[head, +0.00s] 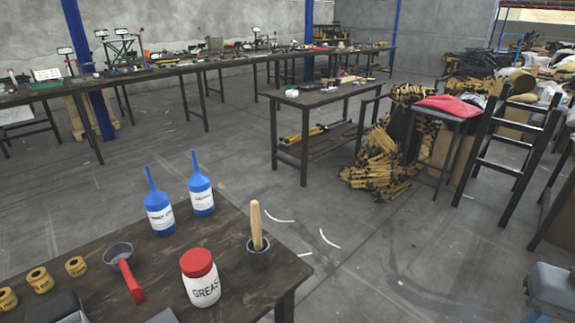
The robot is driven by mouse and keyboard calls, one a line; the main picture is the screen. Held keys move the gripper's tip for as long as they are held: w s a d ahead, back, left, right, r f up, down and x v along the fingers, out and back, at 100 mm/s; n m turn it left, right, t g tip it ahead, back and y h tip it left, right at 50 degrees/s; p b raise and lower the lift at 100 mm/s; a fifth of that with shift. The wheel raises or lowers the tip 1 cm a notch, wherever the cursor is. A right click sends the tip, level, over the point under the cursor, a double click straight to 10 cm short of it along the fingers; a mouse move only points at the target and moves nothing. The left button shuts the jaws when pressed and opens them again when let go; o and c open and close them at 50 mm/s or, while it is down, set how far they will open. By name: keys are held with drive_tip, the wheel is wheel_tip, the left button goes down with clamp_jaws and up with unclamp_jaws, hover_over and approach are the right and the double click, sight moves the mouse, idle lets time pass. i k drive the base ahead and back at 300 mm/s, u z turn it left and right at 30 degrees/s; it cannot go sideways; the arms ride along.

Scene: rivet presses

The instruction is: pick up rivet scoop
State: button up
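A round grey scoop (118,254) with a red handle (131,282) lies on the near wooden table (222,292), at the lower left. Its open cup faces up and its handle points toward the near edge. It looks like the rivet scoop; whether rivets are inside is too small to tell. A white grease jar (203,291) with a red lid stands right of the handle, apart from it. My gripper is not in view.
Several yellow rolls (40,280) lie left of the scoop. Two blue bottles (158,207) stand behind it. A dark cup with an upright wooden handle (257,228) is near the table's right edge. Dark and grey items (55,307) sit at the bottom edge. Open floor (350,240) lies right.

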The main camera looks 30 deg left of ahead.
sight(126, 271)
drive_tip(key=i, duration=0.55)
drive_tip(key=u, duration=3.75)
drive_tip(key=i, duration=0.5)
